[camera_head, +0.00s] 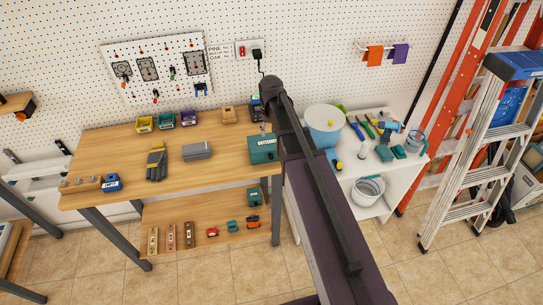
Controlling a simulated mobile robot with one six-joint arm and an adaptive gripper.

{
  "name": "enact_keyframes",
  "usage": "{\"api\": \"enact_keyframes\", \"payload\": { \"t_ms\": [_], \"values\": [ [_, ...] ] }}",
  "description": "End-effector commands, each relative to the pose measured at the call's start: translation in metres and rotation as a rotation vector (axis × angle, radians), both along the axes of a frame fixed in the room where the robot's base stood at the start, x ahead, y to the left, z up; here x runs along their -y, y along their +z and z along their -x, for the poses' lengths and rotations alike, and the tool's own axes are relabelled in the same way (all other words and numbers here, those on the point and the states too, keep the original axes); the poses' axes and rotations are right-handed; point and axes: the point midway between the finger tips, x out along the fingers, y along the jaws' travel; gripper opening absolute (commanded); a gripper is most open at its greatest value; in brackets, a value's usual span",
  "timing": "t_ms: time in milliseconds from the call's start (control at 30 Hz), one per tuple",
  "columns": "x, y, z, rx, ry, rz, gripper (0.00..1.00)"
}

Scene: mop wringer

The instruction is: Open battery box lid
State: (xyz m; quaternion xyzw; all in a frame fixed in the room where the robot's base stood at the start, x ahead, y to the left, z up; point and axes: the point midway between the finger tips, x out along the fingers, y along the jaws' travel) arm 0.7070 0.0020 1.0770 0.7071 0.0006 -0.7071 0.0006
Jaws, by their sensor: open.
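A teal box (263,151) sits at the right end of the wooden workbench and looks like the battery box. Its front shows a small pale mark. Its top looks closed, but my arm passes close by its right side and the lid's exact state is too small to tell. My dark arm reaches up from the bottom of the picture to a round joint above the bench's right back corner. A second, smaller teal item (253,195) is on the lower shelf.
The workbench (110,152) also holds gloves (156,163), a grey stack (197,151), a blue item (111,183) and small bins at the back. A white shelf to the right holds a blue-and-white bucket (324,124) and tools. A stepladder (480,150) stands farther right.

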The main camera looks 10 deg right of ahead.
Motion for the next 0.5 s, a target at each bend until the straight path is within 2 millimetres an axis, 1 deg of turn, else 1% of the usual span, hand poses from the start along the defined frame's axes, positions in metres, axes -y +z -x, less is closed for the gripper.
{"api": "enact_keyframes", "payload": {
  "t_ms": [33,500],
  "values": [
    [0.000,-0.006,0.000,0.000,0.000,0.000,0.63],
    [0.001,-0.041,0.000,0.000,-0.001,0.000,0.63]
  ]
}}
